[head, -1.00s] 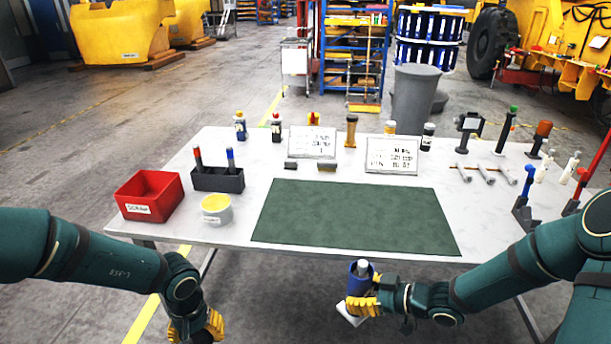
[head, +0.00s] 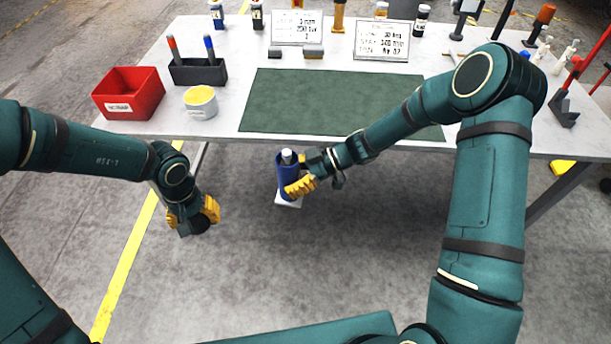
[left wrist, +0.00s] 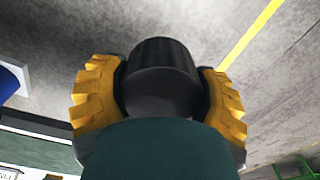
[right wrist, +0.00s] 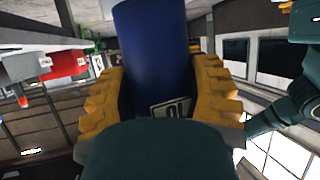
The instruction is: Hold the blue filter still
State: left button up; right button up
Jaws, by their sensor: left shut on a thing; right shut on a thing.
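The blue filter (head: 283,178) is a blue cylinder with a pale top and a white piece at its bottom. It is held nearly upright in front of the table's near edge, off the tabletop. My right gripper (head: 301,187) is shut on its side; the blue body fills the space between the yellow fingers in the right wrist view (right wrist: 152,50). My left gripper (head: 195,214) is shut on a black round part (left wrist: 160,75), to the left of the filter and apart from it. A blue edge of the filter (left wrist: 10,82) shows in the left wrist view.
The table (head: 230,60) carries a green mat (head: 320,100), a red bin (head: 128,95), a yellow-filled cup (head: 200,102), a dark holder with two markers (head: 197,72) and two signs. Tools stand at the right. Floor in front is clear.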

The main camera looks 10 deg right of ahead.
dwell(0.5)
pick_arm(q)
notch_tip(320, 180, up, 17)
jog(key=n, duration=0.7)
send_over(283, 151)
jog(key=shift+w+a+f, duration=0.15)
jog(key=shift+w+f, duration=0.05)
jog(key=shift+s+n, duration=0.2)
jog(key=shift+n, duration=0.1)
jog(key=shift+s, duration=0.1)
jog(key=shift+f, duration=2)
